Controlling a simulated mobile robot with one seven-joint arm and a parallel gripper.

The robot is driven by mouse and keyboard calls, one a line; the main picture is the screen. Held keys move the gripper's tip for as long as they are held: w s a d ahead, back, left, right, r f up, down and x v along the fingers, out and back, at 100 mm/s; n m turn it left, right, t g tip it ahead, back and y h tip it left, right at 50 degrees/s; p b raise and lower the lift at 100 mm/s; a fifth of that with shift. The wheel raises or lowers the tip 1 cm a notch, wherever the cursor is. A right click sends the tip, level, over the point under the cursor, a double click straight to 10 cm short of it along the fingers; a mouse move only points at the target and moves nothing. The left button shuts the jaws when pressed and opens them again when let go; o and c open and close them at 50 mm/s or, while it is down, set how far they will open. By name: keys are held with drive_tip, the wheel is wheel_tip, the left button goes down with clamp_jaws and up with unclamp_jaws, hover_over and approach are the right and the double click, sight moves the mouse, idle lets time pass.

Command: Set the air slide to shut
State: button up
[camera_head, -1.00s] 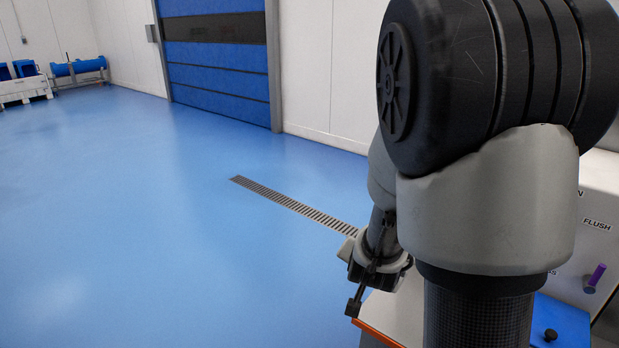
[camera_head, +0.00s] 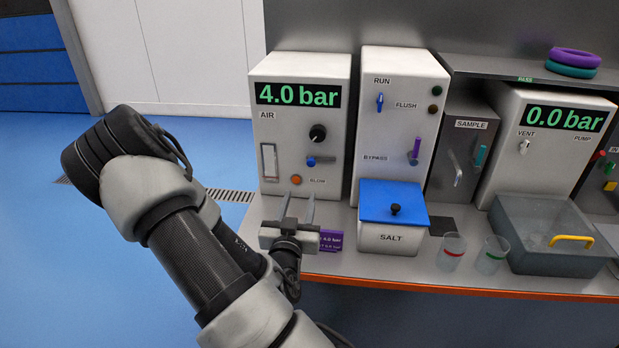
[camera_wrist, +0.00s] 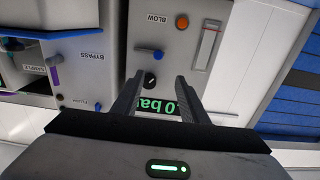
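The white AIR unit (camera_head: 330,100) stands at the left end of the bench, its display reading 4.0 bar. A blue knob (camera_head: 311,161) sits at the left end of a short horizontal grey slide or lever on its front; I see no open or shut marking. The knob also shows in the wrist view (camera_wrist: 158,56), where the panel appears upside down. A black dial (camera_head: 318,133) is above it and an orange BLOW button (camera_head: 296,179) below it. My gripper (camera_head: 297,200) is open and empty, low in front of the unit, its two fingers (camera_wrist: 160,82) apart and clear of the knob.
A purple tag (camera_head: 331,240) lies just right of my gripper. The blue-lidded SALT box (camera_head: 392,239) and the RUN/FLUSH/BYPASS unit (camera_head: 385,133) stand further right. Two clear cups (camera_head: 451,253) and a grey tub (camera_head: 540,262) are beyond. Open floor lies left.

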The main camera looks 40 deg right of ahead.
drive_tip(key=b, duration=0.8)
approach(310, 164)
drive_tip(key=x, duration=0.7)
drive_tip(key=shift+w+d, duration=0.15)
drive_tip(key=shift+d, duration=0.25)
drive_tip(key=shift+w, duration=0.1)
clamp_jaws()
